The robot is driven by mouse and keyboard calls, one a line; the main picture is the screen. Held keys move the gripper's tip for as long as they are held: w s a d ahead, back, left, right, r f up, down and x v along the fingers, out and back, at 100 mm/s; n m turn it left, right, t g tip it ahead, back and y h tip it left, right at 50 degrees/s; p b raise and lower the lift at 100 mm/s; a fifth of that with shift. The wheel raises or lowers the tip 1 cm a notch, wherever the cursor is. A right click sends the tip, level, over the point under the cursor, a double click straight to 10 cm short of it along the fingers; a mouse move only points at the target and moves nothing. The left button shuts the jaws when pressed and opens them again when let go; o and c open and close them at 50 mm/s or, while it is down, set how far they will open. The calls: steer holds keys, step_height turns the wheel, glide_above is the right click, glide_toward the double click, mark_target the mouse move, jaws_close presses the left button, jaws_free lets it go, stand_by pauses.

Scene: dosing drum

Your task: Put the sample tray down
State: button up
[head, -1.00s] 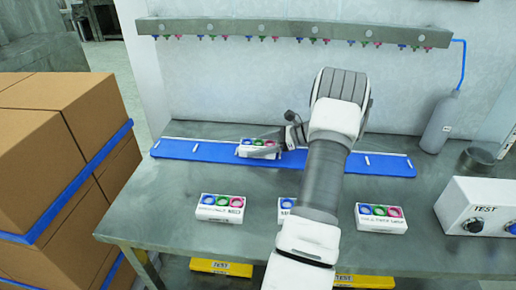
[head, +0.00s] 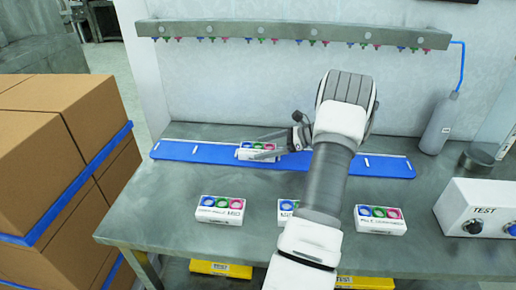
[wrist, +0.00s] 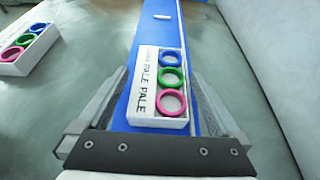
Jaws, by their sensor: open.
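The sample tray (head: 257,152) is a white box with blue, green and pink rings on top. It sits flat on the blue strip (head: 190,151) at the back of the bench. In the wrist view the tray (wrist: 148,72) shows lettering on its left side and rests on the strip (wrist: 160,30). My gripper (wrist: 160,82) is open, with one finger on each side of the tray and gaps showing between. In the head view my gripper (head: 270,151) reaches the tray from the right, and its fingers partly cover it.
Other ringed trays stand nearer the front: left (head: 220,209), middle (head: 286,207), partly behind my arm, and right (head: 380,219). A rail with coloured nozzles (head: 300,32) hangs above the strip. A TEST box (head: 480,212) and grey bottle (head: 438,125) stand at right. Cartons (head: 50,170) stand left.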

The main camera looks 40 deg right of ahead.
steer(key=v, duration=0.9)
steer(key=shift+s+d+r+p, duration=0.1)
steer(key=shift+s+r+p, duration=0.1)
steer(key=shift+p, duration=0.2)
